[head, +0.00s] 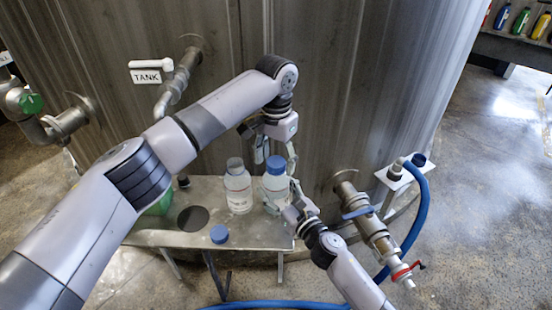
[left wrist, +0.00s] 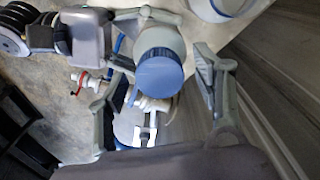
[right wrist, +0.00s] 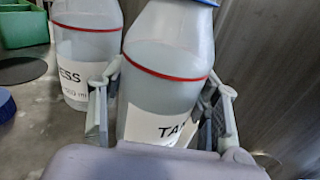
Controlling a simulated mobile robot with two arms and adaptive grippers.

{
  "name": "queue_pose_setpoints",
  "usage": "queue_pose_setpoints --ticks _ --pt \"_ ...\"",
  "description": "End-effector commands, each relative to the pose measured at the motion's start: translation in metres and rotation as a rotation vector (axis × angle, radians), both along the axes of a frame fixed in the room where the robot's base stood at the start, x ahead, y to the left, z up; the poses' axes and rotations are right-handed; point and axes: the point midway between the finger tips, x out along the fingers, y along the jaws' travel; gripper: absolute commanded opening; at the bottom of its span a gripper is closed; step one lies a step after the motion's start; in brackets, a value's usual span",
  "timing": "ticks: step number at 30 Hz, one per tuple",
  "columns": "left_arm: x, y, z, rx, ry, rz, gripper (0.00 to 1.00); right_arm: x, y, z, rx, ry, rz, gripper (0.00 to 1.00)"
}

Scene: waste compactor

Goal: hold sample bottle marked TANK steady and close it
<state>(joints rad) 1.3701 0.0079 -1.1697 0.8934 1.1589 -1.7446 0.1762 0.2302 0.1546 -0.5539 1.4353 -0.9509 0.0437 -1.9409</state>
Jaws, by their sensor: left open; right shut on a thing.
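The TANK bottle (head: 274,193) stands upright on the metal shelf, with a blue cap (head: 276,165) on its neck. In the right wrist view its label (right wrist: 172,128) shows "TA" below a red ring. My right gripper (head: 292,203) is shut on the bottle's lower body, with one finger on each side. My left gripper (head: 276,154) is open above the bottle. In the left wrist view the cap (left wrist: 160,78) lies between its spread fingers, apart from both. How tightly the cap sits cannot be told.
A second bottle (head: 238,190), open and labelled "ESS" in part, stands close on the left. A loose blue cap (head: 219,234) lies near the front of the shelf (head: 160,238). A valve pipe (head: 372,232) and blue hose (head: 418,215) are at right. The tank wall is close behind.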

Motion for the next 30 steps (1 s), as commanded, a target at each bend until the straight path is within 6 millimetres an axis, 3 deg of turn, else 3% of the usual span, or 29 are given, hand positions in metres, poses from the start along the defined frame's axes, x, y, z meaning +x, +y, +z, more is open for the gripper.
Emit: queue_pose_setpoints --ticks 5,18,24,30 --pt "0.001 0.0 0.015 0.0 -0.002 0.0 0.61 0.0 0.0 0.0 0.001 0.001 0.0 0.0" --pt "0.001 -0.001 0.102 0.0 -0.002 -0.001 0.61 0.0 0.0 0.0 0.0 0.001 0.0 0.0" --pt "0.0 0.0 0.118 0.0 0.0 0.0 0.61 0.0 0.0 0.0 0.0 0.001 0.0 0.0" --pt "0.0 0.0 0.12 0.0 0.0 0.0 0.61 0.0 0.0 0.0 0.001 0.001 0.0 0.0"
